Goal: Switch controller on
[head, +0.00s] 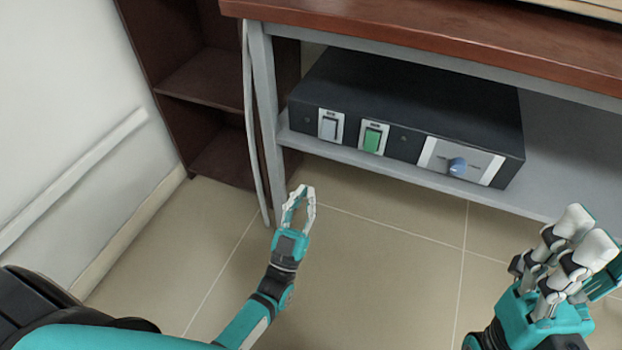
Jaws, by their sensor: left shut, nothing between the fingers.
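The controller (400,95) is a black box on the grey shelf under the table. Its front has a grey rocker switch (329,126) at the left, a green rocker switch (373,138) beside it, and a blue knob (458,167) on a pale panel at the right. My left gripper (301,191) is shut and empty, below and left of the grey switch and apart from the controller. My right gripper (584,236) is at the lower right, below the shelf in the picture and apart from the controller; its finger gap is unclear.
The grey shelf (560,150) runs below the brown tabletop (450,40). A grey table leg (264,110) and a hanging cable (250,120) stand left of the controller. A dark brown bookcase (205,80) is behind. Tiled floor (390,250) lies open between my grippers.

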